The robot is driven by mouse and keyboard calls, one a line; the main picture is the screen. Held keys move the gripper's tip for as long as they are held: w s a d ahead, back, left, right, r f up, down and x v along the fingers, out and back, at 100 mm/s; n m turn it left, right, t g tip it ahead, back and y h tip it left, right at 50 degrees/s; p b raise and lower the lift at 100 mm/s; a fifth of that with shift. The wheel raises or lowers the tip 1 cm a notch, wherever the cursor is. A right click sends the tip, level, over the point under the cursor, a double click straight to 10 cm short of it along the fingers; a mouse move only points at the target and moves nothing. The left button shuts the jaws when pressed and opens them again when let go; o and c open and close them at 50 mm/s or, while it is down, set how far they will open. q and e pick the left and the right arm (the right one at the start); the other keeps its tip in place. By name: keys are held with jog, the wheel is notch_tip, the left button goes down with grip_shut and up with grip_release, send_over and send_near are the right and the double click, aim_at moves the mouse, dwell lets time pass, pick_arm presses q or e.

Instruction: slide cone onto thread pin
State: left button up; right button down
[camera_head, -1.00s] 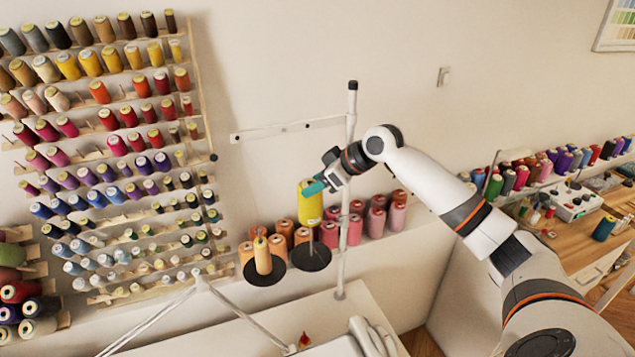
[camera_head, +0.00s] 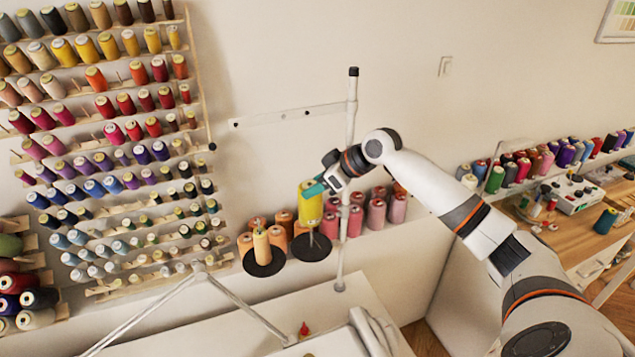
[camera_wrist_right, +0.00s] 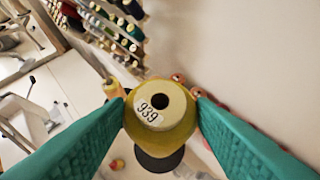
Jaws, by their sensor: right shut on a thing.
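A yellow thread cone (camera_head: 311,208) is held upright by my right gripper (camera_head: 318,187), whose teal fingers grip it near its top. In the right wrist view the cone (camera_wrist_right: 160,110) sits between the two teal fingers (camera_wrist_right: 160,112), its top marked 939 with a dark hole. Below the cone is a black round disc (camera_head: 298,252) with a thin thread pin (camera_head: 311,238) on it. The pin's lower part shows under the cone; its top is hidden, so I cannot tell how far it is inside. My left gripper is not in view.
An orange cone (camera_head: 262,247) stands on a neighbouring black disc (camera_head: 254,268). A white upright pole (camera_head: 347,160) stands just right of the held cone. Orange and pink cones (camera_head: 376,213) stand behind. A thread rack (camera_head: 205,120) covers the left wall.

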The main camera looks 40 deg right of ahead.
aim_at(321, 212)
jog(key=shift+f+b, duration=2.1)
jog(key=shift+f, duration=2.45)
jog(key=c, duration=0.6)
grip_release()
jog(key=shift+o, duration=0.2)
jog(key=b+v, duration=0.4)
jog(key=v, duration=0.8)
